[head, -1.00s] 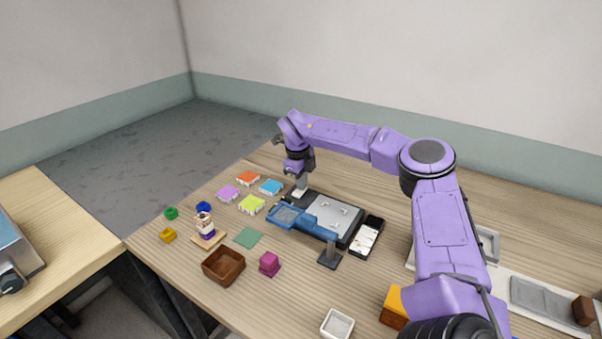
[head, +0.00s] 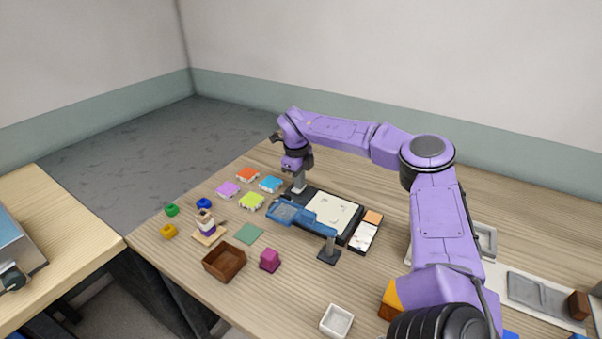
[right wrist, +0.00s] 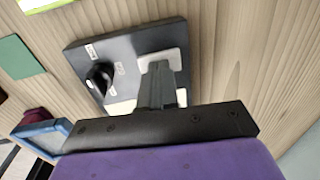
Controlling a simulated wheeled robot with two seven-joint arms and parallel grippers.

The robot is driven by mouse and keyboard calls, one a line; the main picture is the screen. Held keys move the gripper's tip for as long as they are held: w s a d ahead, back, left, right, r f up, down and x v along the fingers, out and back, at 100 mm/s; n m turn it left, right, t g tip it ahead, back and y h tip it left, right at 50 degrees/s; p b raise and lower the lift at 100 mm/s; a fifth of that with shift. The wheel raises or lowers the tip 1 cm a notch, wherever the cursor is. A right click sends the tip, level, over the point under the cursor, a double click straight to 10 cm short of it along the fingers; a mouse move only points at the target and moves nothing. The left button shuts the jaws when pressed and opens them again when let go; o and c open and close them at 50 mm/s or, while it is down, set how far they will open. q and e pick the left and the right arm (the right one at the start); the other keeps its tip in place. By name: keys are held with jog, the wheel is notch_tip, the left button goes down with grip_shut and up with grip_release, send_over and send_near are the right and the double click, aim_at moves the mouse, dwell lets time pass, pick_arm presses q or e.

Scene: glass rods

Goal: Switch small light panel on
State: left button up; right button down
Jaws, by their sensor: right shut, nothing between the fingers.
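The small light panel (head: 331,213) is a dark flat box on the wooden table, and its top surface glows a pale cream white. In the right wrist view, the near end of its dark casing (right wrist: 127,50) carries a black knob and a light grey pad (right wrist: 160,62). My right gripper (head: 298,187) is shut and empty, pointing down at that end of the panel. In the right wrist view its closed fingers (right wrist: 158,68) are over the grey pad; I cannot tell whether they press it. My left gripper is not in view.

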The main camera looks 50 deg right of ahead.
jog(key=shift+a, duration=0.15)
jog(key=shift+r, duration=0.15)
notch_tip(320, 180, up, 5)
jog(key=p, duration=0.4)
jog(key=shift+p, duration=0.3)
jog(key=shift+r+b, duration=0.35)
jog(key=shift+b, duration=0.45)
notch_tip(320, 180, up, 8)
jog(key=shift+b, duration=0.45)
